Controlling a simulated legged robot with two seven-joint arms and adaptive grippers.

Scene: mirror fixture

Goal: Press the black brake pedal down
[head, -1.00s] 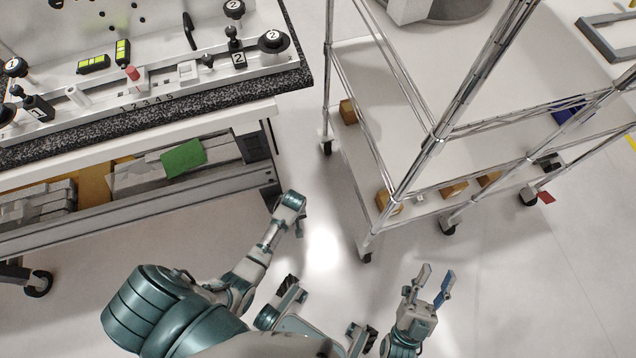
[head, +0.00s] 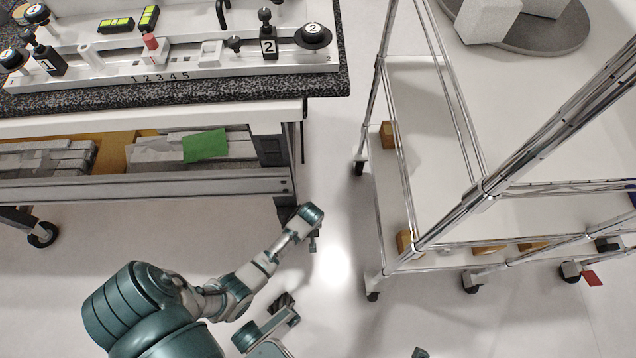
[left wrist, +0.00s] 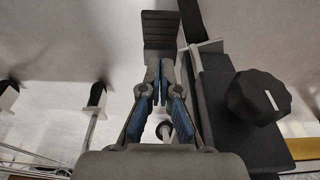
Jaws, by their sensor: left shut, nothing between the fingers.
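A black ribbed pad that looks like the brake pedal (left wrist: 160,28) shows at the top middle of the left wrist view. My left gripper (left wrist: 160,68) is shut and empty, with its fingertips lined up with the pad's near end. I cannot tell whether they touch it. In the head view my left gripper (head: 313,246) is low beside the table's right leg, and the pedal cannot be made out there. Only a small tip of my right gripper (head: 420,352) shows at the bottom edge, so its opening is hidden.
A dark post with a black knob (left wrist: 262,97) stands close right of my left fingers. The fixture table (head: 240,188) is at the left, and a wire rack (head: 420,215) on casters at the right. A strip of bare floor (head: 335,190) lies between them.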

